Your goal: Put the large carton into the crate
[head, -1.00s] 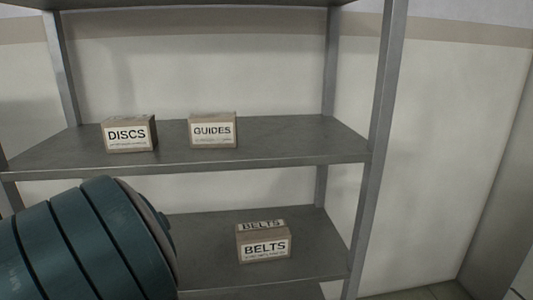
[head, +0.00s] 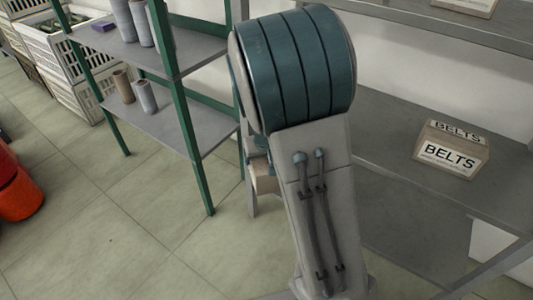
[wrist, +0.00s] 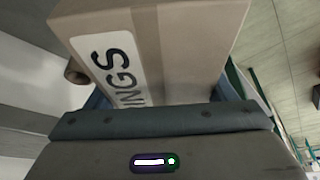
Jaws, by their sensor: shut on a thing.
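In the wrist view my gripper (wrist: 165,98) is shut on a tan carton (wrist: 185,45). In the head view a small tan patch (head: 264,181) shows behind my arm, apparently part of the held carton; my gripper is mostly hidden there. White slatted crates (head: 72,78) stand stacked at the upper left, far from my gripper. I cannot tell which crate is the task's one.
A green-posted shelf (head: 205,132) with grey cones or spools (head: 145,97) stands left of my arm. A grey shelf (head: 395,130) with a BELTS carton (head: 451,150) is at the right. Orange-red containers (head: 20,192) are at the left edge. The tiled floor (head: 110,230) between is clear.

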